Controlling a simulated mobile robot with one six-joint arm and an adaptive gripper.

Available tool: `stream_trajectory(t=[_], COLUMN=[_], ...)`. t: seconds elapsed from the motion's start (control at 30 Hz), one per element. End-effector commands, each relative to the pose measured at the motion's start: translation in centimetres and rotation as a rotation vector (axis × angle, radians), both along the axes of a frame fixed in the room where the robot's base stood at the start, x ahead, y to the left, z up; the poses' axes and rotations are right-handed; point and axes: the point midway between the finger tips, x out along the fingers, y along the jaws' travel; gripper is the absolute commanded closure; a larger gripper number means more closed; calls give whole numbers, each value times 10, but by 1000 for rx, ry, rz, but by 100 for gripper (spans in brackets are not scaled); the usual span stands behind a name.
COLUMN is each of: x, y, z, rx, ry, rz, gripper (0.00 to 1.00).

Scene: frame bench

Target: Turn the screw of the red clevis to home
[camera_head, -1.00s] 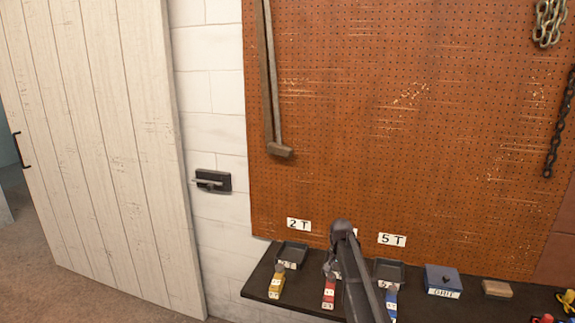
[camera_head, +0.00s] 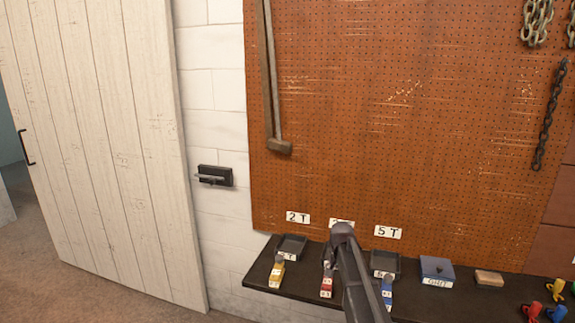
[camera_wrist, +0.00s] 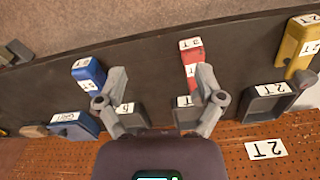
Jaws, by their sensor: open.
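The red clevis (camera_head: 326,285) is a small red block with white labels, on the dark bench just left of my arm in the head view. It also shows in the wrist view (camera_wrist: 190,52), ahead of my right-hand finger, which covers part of its near end. Its screw cannot be made out. My gripper (camera_wrist: 161,76) is open with nothing between its fingers, only bare dark bench behind them. It appears above the bench, between the blue and red blocks, apart from the red one as far as I can tell.
A yellow clevis (camera_head: 276,274) stands left and a blue one (camera_head: 387,291) right. Dark trays (camera_head: 293,246) sit behind them, under number labels on the pegboard (camera_head: 380,130). A blue box (camera_head: 437,267) and a tan block (camera_head: 489,278) lie farther right. A wall lever (camera_head: 214,176) is at left.

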Motion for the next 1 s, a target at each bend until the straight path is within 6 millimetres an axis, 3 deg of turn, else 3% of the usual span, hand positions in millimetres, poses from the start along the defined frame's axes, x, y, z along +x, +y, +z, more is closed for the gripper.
stream_trajectory(t=[0.43,0.57,0.8,1.0], x=[-81,-125,-223,-266], y=[2,2,3,3], z=[-14,-22,-37,-43], rx=[0,0,0,0], ry=[0,0,0,0], rz=[129,198,365,452], gripper=[13,13,13,13])
